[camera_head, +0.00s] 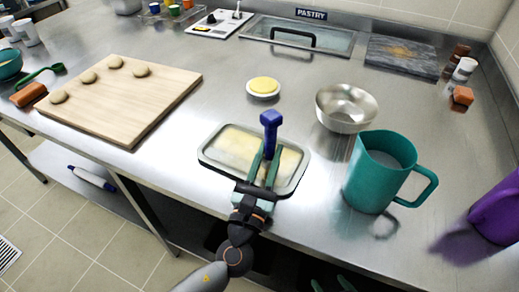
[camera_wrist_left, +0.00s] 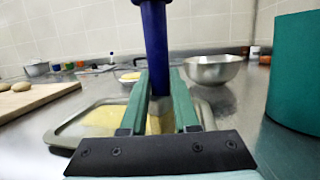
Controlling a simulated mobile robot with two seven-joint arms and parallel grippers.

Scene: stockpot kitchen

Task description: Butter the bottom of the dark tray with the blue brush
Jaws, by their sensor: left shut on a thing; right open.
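The blue brush (camera_head: 270,119) stands upright in my left gripper (camera_head: 268,155), which is shut on it. In the left wrist view the blue handle (camera_wrist_left: 154,45) rises between the fingers. The shallow grey tray (camera_head: 207,159) is under the gripper near the counter's front edge. Pale yellow butter (camera_head: 235,143) covers much of its visible bottom, and part is hidden by the gripper. My right gripper (camera_head: 332,285) shows only green fingertips at the bottom edge, apart and empty.
A small white dish of yellow butter (camera_head: 263,85) sits behind the tray. A steel bowl (camera_head: 345,112) and a teal jug (camera_head: 372,180) stand close to its right. A wooden board (camera_head: 125,100) with several dough balls lies left. A purple jug (camera_head: 498,210) stands far right.

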